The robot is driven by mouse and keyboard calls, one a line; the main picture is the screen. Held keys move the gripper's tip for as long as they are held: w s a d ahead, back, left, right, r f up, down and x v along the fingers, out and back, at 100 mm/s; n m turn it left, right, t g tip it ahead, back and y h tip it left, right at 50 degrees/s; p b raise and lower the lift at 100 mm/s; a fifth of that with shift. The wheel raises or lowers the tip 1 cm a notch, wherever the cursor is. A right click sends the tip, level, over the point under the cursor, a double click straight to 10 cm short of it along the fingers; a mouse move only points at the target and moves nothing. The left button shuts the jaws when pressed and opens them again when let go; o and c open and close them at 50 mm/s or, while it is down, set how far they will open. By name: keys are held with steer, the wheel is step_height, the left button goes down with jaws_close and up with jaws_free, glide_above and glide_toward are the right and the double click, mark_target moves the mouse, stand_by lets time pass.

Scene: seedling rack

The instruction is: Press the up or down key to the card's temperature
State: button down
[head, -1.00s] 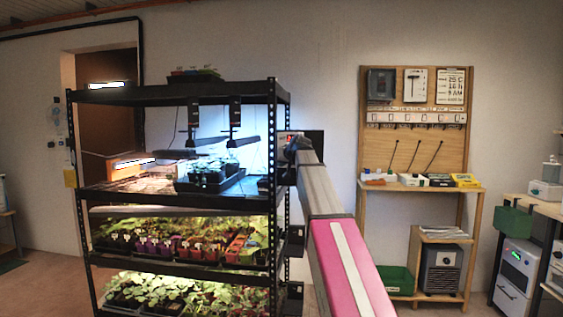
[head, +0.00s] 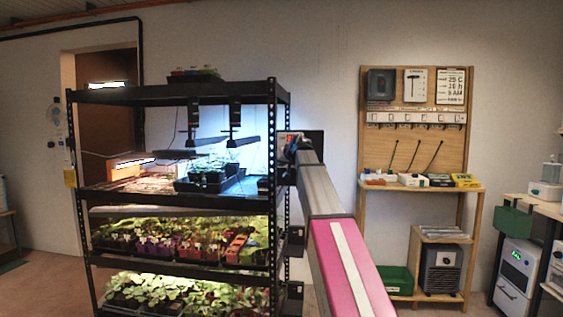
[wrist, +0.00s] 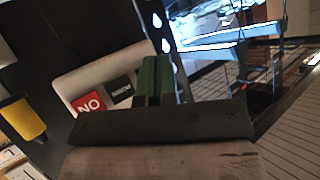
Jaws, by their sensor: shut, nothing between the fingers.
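The card (head: 450,86) hangs at the top right of the wooden board; its top line appears to read 25 C, with smaller lines below. In the wrist view a pale box (wrist: 84,72) carries a red square marked NO (wrist: 90,104) and a small black panel (wrist: 122,90). My gripper (wrist: 154,66) has its green fingers together and empty, in front of the box's right part. I cannot tell whether they touch it. No up or down key is readable; the fingers and gripper body hide part of the box. In the head view my arm covers most of this spot.
The black seedling rack (head: 180,93) stands left of my arm, its post close by. A dark panel (head: 316,138) is behind my wrist. The wooden board (head: 415,135) with its shelf stands to the right. A yellow object (wrist: 20,120) is at the left in the wrist view.

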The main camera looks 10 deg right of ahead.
steer(key=shift+w, duration=0.1)
steer(key=shift+w+d, duration=0.1)
steer(key=shift+w, duration=0.2)
steer(key=shift+w+d, duration=0.1)
steer(key=shift+w, duration=0.2)
stand_by(0.6)
steer(key=shift+s, duration=0.1)
stand_by(0.4)
steer(key=shift+s+a, duration=0.2)
steer(key=shift+s, duration=0.4)
steer(key=s, duration=0.1)
steer(key=s+a, duration=0.1)
steer(key=s, duration=0.2)
steer(key=shift+s+a, duration=0.3)
steer(key=shift+s, duration=0.1)
stand_by(0.5)
